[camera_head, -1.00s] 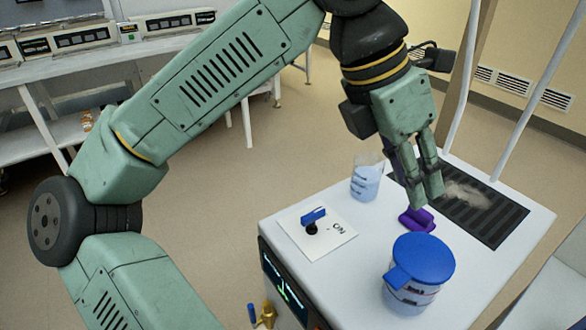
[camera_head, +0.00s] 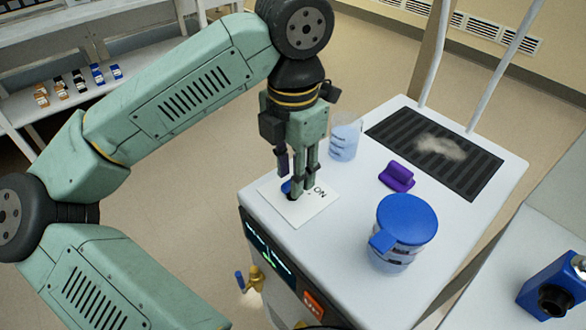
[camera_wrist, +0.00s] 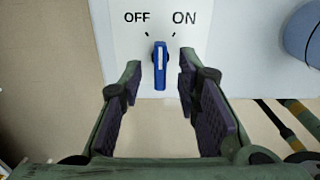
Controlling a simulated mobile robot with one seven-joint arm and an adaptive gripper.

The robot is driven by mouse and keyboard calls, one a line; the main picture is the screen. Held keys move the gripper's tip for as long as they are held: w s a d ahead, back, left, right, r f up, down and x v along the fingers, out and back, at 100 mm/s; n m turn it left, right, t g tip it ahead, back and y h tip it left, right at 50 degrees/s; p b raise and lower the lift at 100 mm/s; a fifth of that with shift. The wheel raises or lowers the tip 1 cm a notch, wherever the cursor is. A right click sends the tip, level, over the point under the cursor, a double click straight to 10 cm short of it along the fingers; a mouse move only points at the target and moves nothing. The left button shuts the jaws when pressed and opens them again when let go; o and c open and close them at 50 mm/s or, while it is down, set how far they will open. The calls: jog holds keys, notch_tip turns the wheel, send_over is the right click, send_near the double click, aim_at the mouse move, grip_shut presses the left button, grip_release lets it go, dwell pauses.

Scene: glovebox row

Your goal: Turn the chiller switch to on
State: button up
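The chiller switch has a blue handle with a pale stripe (camera_wrist: 159,66), set on a white plate (camera_wrist: 117,45) marked OFF at left and ON at right. In the wrist view the handle stands nearly upright in the picture, its top between the two tick marks. My gripper (camera_wrist: 160,70) is open, with one finger on each side of the handle and a gap on both sides. In the head view my gripper (camera_head: 299,188) points down over the plate (camera_head: 309,211) on the chiller's white top (camera_head: 350,235) and hides most of the handle (camera_head: 286,187).
A beaker of blue liquid (camera_head: 344,140) stands behind my gripper. A purple object (camera_head: 397,178) and a blue-lidded jar (camera_head: 405,222) stand to its right on the same top. A dark grille (camera_head: 385,125) with a pale patch lies at the back.

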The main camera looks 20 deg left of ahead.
jog(key=shift+f, duration=0.4)
jog(key=shift+c, duration=0.4)
grip_shut()
